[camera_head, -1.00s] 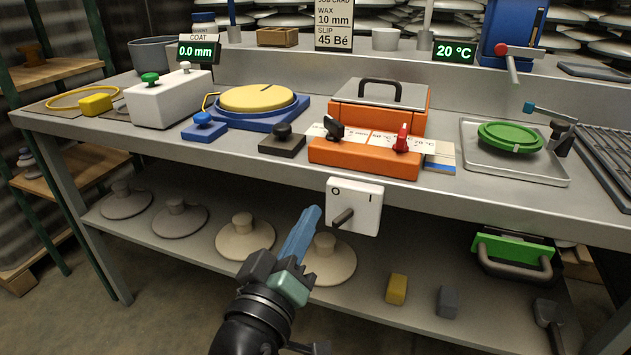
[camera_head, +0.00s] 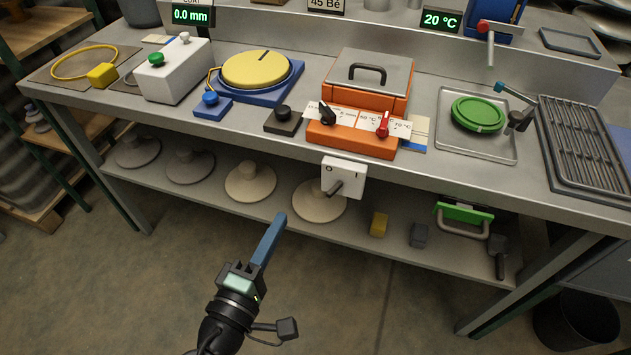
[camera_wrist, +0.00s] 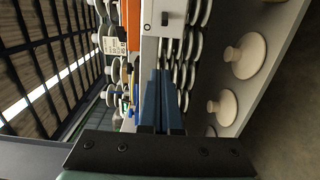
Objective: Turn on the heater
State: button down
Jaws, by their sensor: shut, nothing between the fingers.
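The heater is an orange unit (camera_head: 367,88) with a grey lidded top on the bench. Its front panel (camera_head: 350,139) has a black knob (camera_head: 327,113) and a red knob (camera_head: 383,125). A white switch box (camera_head: 347,171) marked O and I hangs at the bench's front edge below it. Its dark lever (camera_head: 334,189) sticks out toward the O side. The box also shows in the wrist view (camera_wrist: 172,17). My gripper (camera_head: 279,219) is shut and empty, its blue fingers in front of and left of the switch, apart from it. The temperature display (camera_head: 449,20) reads 20 °C.
A yellow-topped turntable (camera_head: 257,70) stands left of the heater, and a tray with a green disc (camera_head: 478,114) stands right. The floor before the bench is clear.

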aim_at(335, 189)
dwell(0.3)
jog(key=shift+w+d, duration=3.35)
jog(key=shift+y, duration=0.3)
